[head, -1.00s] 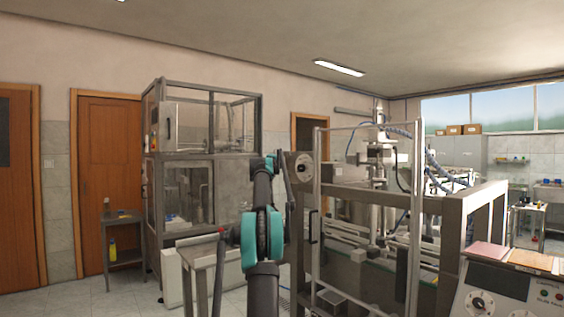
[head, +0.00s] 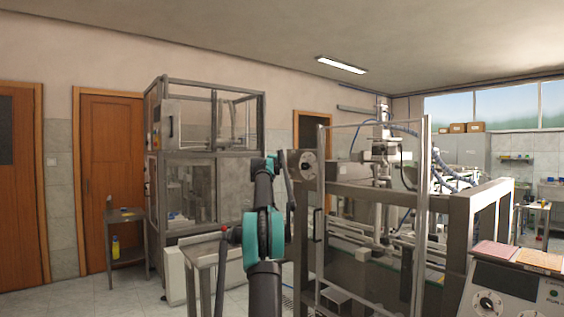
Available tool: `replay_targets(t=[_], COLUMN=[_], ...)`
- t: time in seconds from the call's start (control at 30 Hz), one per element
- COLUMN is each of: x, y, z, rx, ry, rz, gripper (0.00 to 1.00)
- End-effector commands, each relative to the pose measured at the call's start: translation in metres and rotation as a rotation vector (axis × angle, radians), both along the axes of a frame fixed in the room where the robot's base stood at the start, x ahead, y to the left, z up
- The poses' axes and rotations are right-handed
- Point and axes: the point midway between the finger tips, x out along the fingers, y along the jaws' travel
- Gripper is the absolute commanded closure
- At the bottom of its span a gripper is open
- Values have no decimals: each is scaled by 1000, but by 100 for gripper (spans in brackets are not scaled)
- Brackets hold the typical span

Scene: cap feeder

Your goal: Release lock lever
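My dark arm with teal joint covers (head: 264,236) rises in the lower middle of the head view. Its far end points away from me, and no gripper fingers can be made out there. A small red knob (head: 223,228) on a dark stem shows just left of the teal joint. A thin dark bar (head: 289,182) stands right of the arm's upper end, beside a grey plate with a round dial (head: 308,165). I cannot tell which of these, if any, is the lock lever. I see no contact between my arm and a lever.
A metal-framed machine (head: 440,200) with a clear door fills the right of centre. A control panel (head: 508,292) stands close at the lower right. A narrow metal table (head: 196,250) is left of my arm, before a tall glazed cabinet (head: 188,196).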

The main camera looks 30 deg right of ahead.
Motion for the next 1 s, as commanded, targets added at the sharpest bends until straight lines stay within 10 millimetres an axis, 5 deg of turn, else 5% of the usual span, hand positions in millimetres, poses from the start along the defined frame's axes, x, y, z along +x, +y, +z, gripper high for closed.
replay_targets(t=[1.0], x=[-5], y=[1], z=[5], rx=[0], ry=[0], rz=[0], gripper=[100])
